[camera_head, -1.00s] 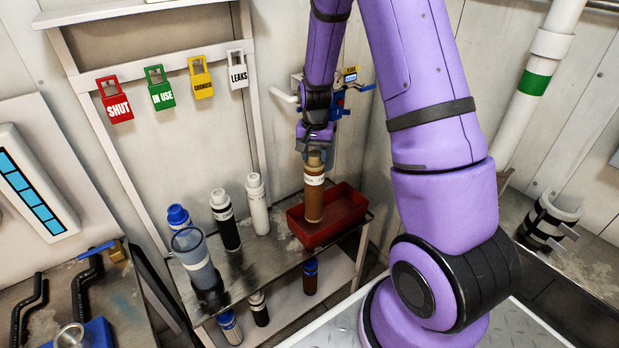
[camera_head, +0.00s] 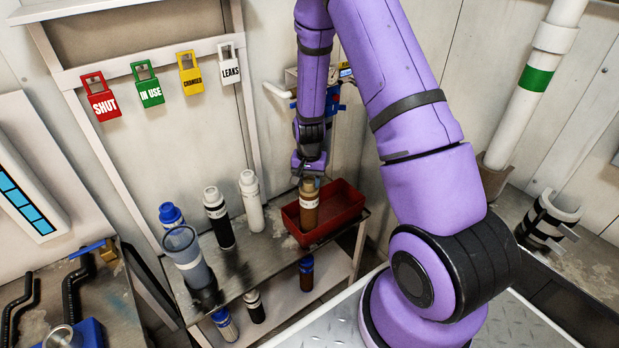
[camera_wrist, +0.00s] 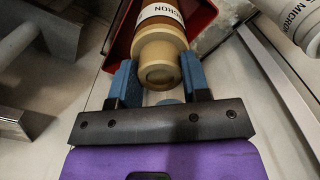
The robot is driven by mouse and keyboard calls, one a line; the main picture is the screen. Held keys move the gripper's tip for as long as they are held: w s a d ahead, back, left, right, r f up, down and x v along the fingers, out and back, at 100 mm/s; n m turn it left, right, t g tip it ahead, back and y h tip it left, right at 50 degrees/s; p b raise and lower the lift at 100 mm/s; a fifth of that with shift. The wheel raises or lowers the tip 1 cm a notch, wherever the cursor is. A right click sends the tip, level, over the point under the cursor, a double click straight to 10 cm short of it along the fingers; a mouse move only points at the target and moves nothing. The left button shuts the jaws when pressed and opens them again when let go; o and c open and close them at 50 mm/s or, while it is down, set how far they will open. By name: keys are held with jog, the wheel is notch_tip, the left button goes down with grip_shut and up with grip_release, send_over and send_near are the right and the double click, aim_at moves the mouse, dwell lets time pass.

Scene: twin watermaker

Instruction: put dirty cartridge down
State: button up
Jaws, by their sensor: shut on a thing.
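The dirty cartridge (camera_head: 309,207) is brown with a tan top and a white label band. It stands upright, its lower part inside the red tray (camera_head: 345,212), near the tray's left side. I cannot tell whether its base touches the tray floor. My gripper (camera_head: 308,180) is above it, shut on its top. In the wrist view the blue fingers of my gripper (camera_wrist: 154,82) sit on both sides of the tan cap of the cartridge (camera_wrist: 160,60), and the red tray (camera_wrist: 122,38) shows behind it.
Several cartridges stand on the lower shelf (camera_head: 285,310). Coloured tags (camera_head: 147,84) hang on the wall behind.

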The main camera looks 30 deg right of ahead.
jog(key=shift+f, duration=0.1)
jog(key=o, duration=0.9)
jog(key=shift+f, duration=0.1)
